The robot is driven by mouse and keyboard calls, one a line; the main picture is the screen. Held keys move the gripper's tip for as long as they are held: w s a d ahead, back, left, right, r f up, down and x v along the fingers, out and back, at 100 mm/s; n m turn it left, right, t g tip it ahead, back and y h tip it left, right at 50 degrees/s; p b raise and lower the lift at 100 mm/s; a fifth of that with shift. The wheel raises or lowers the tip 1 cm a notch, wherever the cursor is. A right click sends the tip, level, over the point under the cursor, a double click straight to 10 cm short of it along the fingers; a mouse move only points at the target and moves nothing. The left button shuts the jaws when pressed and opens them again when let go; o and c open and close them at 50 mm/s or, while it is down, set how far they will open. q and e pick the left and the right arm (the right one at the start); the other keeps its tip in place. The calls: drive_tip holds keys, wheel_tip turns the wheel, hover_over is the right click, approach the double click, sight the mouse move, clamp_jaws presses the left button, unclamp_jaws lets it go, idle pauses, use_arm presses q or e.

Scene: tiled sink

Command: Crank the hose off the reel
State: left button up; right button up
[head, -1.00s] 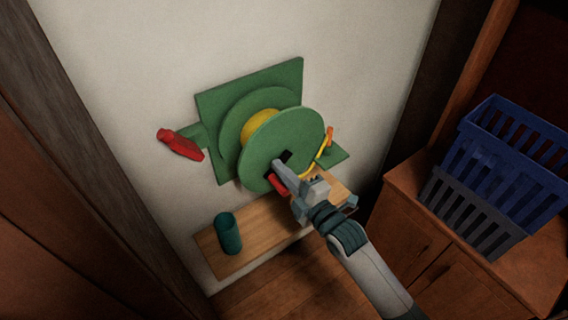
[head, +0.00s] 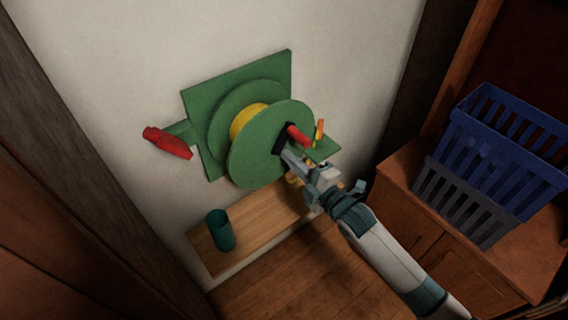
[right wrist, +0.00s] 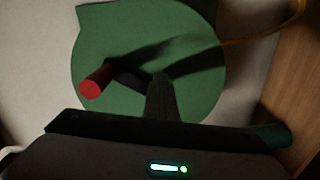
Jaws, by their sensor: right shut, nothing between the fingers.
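The green hose reel (head: 255,165) is on a green plate (head: 210,105) on the wall, with yellow hose (head: 247,120) wound on its drum. A black crank arm (head: 282,141) with a red handle (head: 298,135) is on the front disc; the handle points up and right. My right gripper (head: 288,158) is shut and empty, just below the handle by the crank arm; whether it touches cannot be told. In the right wrist view the red handle (right wrist: 91,88) is left of the finger (right wrist: 158,100). My left gripper is out of view.
An orange hose end (head: 320,128) is right of the reel. A red lever (head: 167,143) is at left. A teal cup (head: 220,230) stands on the wooden shelf (head: 258,210) below. Blue (head: 500,150) and grey (head: 465,200) baskets stand on a cabinet at right.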

wheel_tip(320, 180, up, 2)
drive_tip(key=shift+w+r, duration=0.1)
drive_tip(key=shift+w, duration=0.05)
drive_tip(key=o, duration=0.4)
drive_tip(key=shift+o, duration=0.8)
drive_tip(key=shift+s+a, duration=0.1)
drive_tip(key=shift+s, duration=0.2)
drive_tip(key=o, duration=0.5)
drive_tip(key=shift+a+f, duration=0.15)
drive_tip(key=shift+f, duration=0.25)
drive_tip(key=shift+c, duration=0.2)
drive_tip(key=shift+s+r, duration=0.1)
drive_tip(key=shift+s, duration=0.5)
drive_tip(key=shift+s+r+p, duration=0.1)
drive_tip(key=shift+s+p, duration=0.2)
drive_tip(key=shift+s+d, duration=0.25)
drive_tip(key=shift+d, duration=0.05)
drive_tip(key=shift+d+p+v, duration=0.25)
drive_tip(key=shift+p+v, duration=0.7)
drive_tip(key=shift+v, duration=2)
